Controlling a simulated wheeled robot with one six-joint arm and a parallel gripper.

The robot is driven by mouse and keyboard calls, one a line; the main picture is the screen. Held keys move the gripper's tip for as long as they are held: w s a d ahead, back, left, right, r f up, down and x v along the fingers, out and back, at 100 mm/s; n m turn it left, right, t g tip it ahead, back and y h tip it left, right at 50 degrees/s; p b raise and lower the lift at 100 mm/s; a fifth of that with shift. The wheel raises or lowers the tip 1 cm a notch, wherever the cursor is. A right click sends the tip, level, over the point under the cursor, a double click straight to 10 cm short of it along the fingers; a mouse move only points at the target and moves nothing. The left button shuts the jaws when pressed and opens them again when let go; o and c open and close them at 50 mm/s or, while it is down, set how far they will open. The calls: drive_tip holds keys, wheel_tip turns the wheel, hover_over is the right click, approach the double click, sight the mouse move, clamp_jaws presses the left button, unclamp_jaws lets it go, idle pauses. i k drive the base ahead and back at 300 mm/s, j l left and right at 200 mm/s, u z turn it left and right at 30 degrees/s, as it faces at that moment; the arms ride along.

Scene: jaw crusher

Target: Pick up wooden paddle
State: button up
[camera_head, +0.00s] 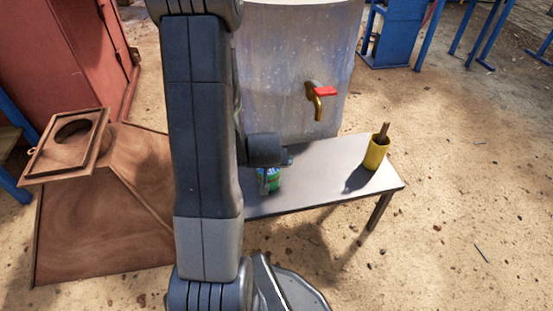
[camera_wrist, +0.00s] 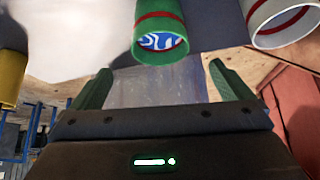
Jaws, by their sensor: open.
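A brown wooden stick, which looks like the wooden paddle (camera_head: 384,131), stands upright, slightly tilted, in a yellow cup (camera_head: 375,155) near the right end of the table. Only its upper part shows; the rest is hidden in the cup. The wrist view is upside down and shows the yellow cup (camera_wrist: 11,78) at its left edge, without the paddle visible. My gripper (camera_wrist: 160,70) is open and empty, to the left of the yellow cup in the head view, where my arm mostly hides it. Its fingers point toward the tank, with a green can just beside them.
The grey table (camera_head: 320,178) carries the green can (camera_head: 270,181), also in the wrist view (camera_wrist: 160,28). A white cup with a red band (camera_wrist: 284,18) shows there too. A large translucent tank (camera_head: 290,65) with a red-handled tap (camera_head: 321,92) stands behind. Bare ground lies right.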

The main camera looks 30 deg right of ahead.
sight(385, 127)
drive_tip(key=z, duration=2.05)
